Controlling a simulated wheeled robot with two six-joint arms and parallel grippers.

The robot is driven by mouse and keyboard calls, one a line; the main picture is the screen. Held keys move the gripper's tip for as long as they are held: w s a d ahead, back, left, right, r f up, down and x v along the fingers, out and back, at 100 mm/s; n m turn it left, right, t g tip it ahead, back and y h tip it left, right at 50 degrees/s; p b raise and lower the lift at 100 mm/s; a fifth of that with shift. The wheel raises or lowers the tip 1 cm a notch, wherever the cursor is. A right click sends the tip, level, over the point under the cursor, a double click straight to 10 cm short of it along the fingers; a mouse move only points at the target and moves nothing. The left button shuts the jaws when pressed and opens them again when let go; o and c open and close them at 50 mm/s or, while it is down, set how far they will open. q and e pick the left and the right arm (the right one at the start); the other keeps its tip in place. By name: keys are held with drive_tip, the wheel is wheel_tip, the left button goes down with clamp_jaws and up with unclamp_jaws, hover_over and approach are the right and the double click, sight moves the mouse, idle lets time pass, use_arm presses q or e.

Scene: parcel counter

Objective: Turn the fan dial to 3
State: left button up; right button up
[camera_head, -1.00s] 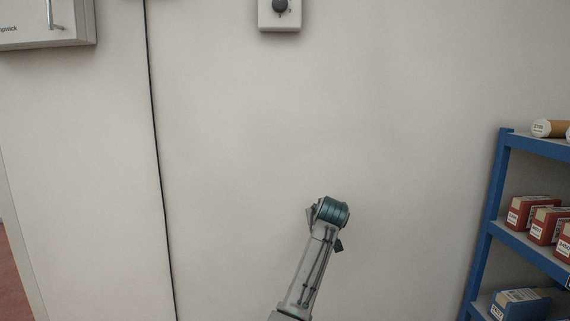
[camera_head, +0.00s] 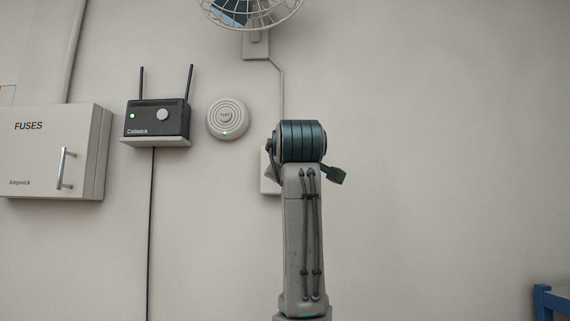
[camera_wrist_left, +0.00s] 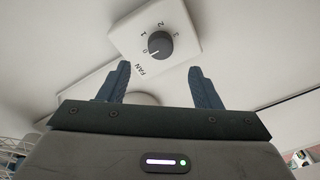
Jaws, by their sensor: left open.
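The fan dial plate (camera_wrist_left: 153,35) is white, with FAN and 0, 1, 2, 3 printed around a dark round knob (camera_wrist_left: 159,46). The knob's white mark points at 0. In the wrist view my left gripper (camera_wrist_left: 160,88) is open and empty; its two dark fingers point toward the dial and stand apart from the knob. The wall fan (camera_head: 252,12) is partly in view above, joined by a conduit. My right gripper is out of view.
On the wall left of the dial are a round white alarm (camera_head: 228,118), a black router (camera_head: 158,117) on a small shelf, and a FUSES box (camera_head: 50,150). The wall to the right is bare. A blue shelf (camera_head: 555,300) shows at the lower right.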

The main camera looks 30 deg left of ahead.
use_arm(q)
drive_tip(key=p+x, duration=0.4)
drive_tip(key=x, duration=0.4)
drive_tip(key=shift+w+a, duration=0.1)
drive_tip(key=shift+w, duration=0.05)
drive_tip(key=shift+f, duration=0.1)
drive_tip(key=c, duration=1)
